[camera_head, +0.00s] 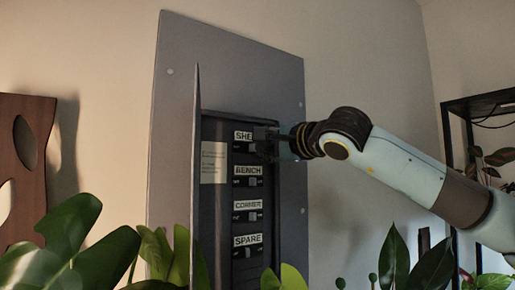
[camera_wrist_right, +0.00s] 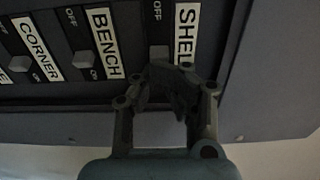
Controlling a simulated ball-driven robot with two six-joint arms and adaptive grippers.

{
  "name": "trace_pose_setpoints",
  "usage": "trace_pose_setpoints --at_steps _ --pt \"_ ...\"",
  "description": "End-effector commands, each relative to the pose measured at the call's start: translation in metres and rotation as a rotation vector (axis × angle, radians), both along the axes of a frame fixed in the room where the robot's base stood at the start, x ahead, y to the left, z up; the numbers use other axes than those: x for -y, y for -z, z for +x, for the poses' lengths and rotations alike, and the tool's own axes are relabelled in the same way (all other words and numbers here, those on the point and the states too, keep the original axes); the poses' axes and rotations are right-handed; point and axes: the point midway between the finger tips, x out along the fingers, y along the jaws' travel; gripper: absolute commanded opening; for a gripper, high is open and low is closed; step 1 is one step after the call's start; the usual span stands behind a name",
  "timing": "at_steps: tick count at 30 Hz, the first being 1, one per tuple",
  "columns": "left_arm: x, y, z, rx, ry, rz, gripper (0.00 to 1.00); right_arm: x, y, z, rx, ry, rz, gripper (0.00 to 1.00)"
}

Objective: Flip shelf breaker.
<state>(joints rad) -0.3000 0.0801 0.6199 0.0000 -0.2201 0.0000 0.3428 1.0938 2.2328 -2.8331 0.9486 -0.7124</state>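The shelf breaker is the top row in the open panel, with its label (camera_head: 243,135) partly covered by my right gripper in the head view. In the right wrist view its label (camera_wrist_right: 186,30) is cut off by my gripper, and its pale toggle (camera_wrist_right: 158,52) shows just beyond the fingertips, away from the OFF mark. My right gripper (camera_wrist_right: 172,68) has its fingertips drawn together with nothing visible between them. In the head view this gripper (camera_head: 275,142) is at the right end of the shelf row. Whether it touches the toggle is unclear. My left gripper is out of view.
The grey panel (camera_head: 290,75) is on the wall, its door (camera_head: 197,150) swung open on the left. Bench (camera_head: 247,170), corner (camera_head: 247,204) and spare (camera_head: 247,240) breakers sit below. Leafy plants (camera_head: 80,245) fill the foreground. A black rack (camera_head: 447,160) stands at right.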

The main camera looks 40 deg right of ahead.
Motion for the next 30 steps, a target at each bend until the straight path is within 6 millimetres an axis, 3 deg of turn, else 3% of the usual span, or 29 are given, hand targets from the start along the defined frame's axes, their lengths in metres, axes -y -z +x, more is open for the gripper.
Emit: trace_pose_setpoints --at_steps 30 --pt "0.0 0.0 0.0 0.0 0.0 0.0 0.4 -0.012 -0.001 0.001 0.004 0.001 0.002 0.0"
